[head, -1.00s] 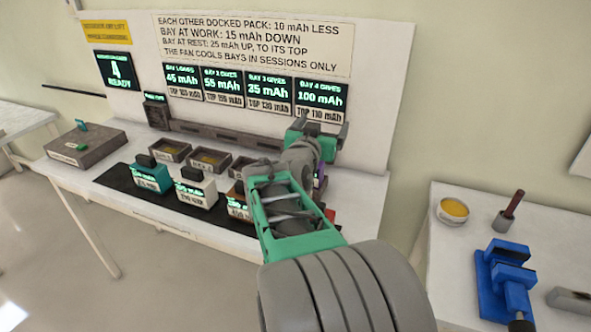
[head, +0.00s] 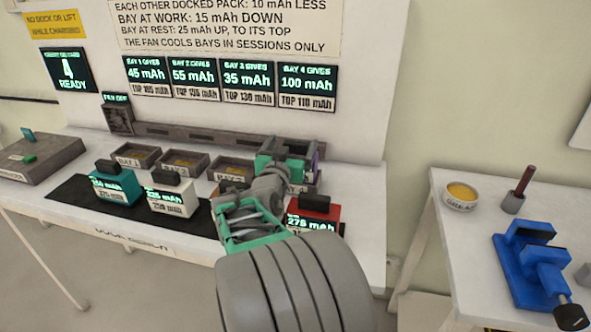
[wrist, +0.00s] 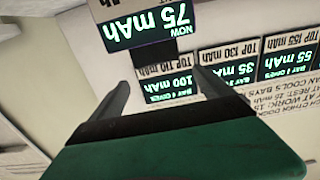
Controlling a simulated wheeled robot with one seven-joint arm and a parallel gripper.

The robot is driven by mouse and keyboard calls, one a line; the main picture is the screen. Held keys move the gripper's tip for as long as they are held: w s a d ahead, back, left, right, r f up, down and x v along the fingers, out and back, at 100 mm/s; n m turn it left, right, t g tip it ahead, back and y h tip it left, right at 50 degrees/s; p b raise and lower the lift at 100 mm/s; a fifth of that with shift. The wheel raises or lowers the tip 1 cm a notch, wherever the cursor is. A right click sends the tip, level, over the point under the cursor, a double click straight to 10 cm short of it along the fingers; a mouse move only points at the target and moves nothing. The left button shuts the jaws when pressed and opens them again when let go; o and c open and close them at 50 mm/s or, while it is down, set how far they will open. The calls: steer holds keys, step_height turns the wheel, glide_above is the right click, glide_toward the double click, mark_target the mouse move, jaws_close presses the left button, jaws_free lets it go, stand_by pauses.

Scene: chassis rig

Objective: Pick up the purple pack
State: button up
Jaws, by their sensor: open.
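The purple pack (head: 316,162) shows only as a thin purple sliver at the right of my gripper (head: 287,152) in the head view, at the right end of the bay row. My gripper and arm hide most of it. In the wrist view, a pack with a lit "NOW 75 mAh" label (wrist: 145,26) stands beyond my open fingers (wrist: 160,88), at the top of the picture. The fingers are spread with nothing between them. I cannot tell from the label alone that this is the purple pack.
A teal pack (head: 117,187), a white pack (head: 173,198) and a red pack (head: 318,209) stand along the bench front. Bays (head: 137,156) line up behind them. The sign wall (head: 352,120) rises close behind. A side table (head: 450,235) holds a blue vise (head: 528,262).

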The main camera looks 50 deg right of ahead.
mark_target(298, 142)
steer(key=f, duration=0.3)
steer(key=shift+w+d+f, duration=0.1)
steer(key=shift+d+f, duration=0.15)
steer(key=shift+f, duration=0.1)
steer(key=p+x, duration=0.1)
steer(key=x, duration=0.6)
steer(key=shift+r, duration=0.1)
steer(key=shift+c, duration=0.5)
jaws_close()
steer(key=shift+r, duration=0.1)
